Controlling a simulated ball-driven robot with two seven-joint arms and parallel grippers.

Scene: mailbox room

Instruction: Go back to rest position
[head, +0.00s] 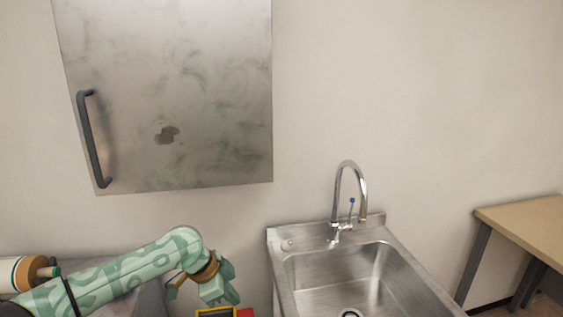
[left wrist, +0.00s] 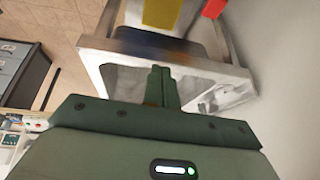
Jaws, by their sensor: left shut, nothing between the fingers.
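My left arm comes in from the lower left, and its light green gripper (head: 220,291) hangs low, left of the sink. In the left wrist view the green fingers (left wrist: 162,84) are pressed together with nothing between them. The tips show in front of a pale metal sink, but I cannot tell the distance. My right gripper is in neither view.
A metal wall cabinet (head: 180,90) with a dark handle is shut above the arm. A steel sink (head: 290,285) with a tap (head: 347,190) stands right of the gripper. A wooden table (head: 530,225) is far right. Wall between them is bare.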

